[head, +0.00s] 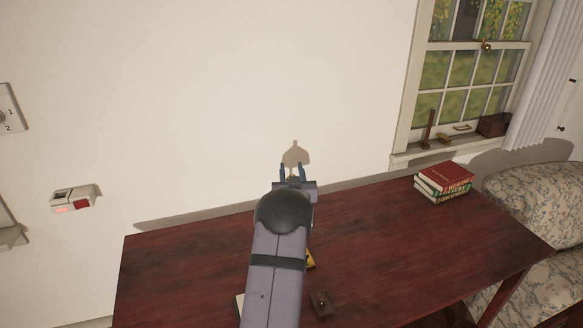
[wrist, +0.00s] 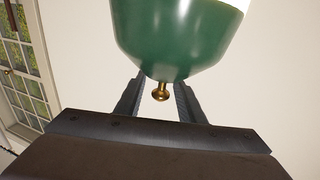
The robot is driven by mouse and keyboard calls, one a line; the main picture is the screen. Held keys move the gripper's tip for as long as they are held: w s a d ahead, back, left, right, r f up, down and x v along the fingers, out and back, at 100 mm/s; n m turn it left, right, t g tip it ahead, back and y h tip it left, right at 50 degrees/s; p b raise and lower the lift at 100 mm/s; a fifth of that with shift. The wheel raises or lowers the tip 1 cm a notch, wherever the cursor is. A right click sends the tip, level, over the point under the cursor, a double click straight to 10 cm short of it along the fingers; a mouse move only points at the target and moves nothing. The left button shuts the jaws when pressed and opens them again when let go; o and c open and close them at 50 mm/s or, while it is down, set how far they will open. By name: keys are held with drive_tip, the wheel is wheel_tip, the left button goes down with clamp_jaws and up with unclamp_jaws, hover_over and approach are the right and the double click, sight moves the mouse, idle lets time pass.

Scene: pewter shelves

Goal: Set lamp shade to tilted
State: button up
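A green lamp shade (wrist: 178,40) with a pale upper edge fills the top of the wrist view. A small brass knob (wrist: 160,92) hangs from its underside. My gripper (wrist: 158,98) is open, its fingers apart on either side of the knob, with a visible gap on each side. In the head view my gripper (head: 292,172) points toward the wall above the table's back edge. The shade cannot be made out there; my arm covers that area. A rounded shadow shows on the wall just beyond the fingers.
A dark red table (head: 400,240) lies below my arm. Stacked books (head: 443,181) sit at its back right, and a small brown block (head: 321,303) near the front. A yellow piece (head: 310,259) shows beside my arm. A patterned sofa (head: 535,195) is at right.

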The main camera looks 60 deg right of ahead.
drive_tip(key=shift+w+d, duration=0.15)
drive_tip(key=shift+d, duration=0.2)
clamp_jaws()
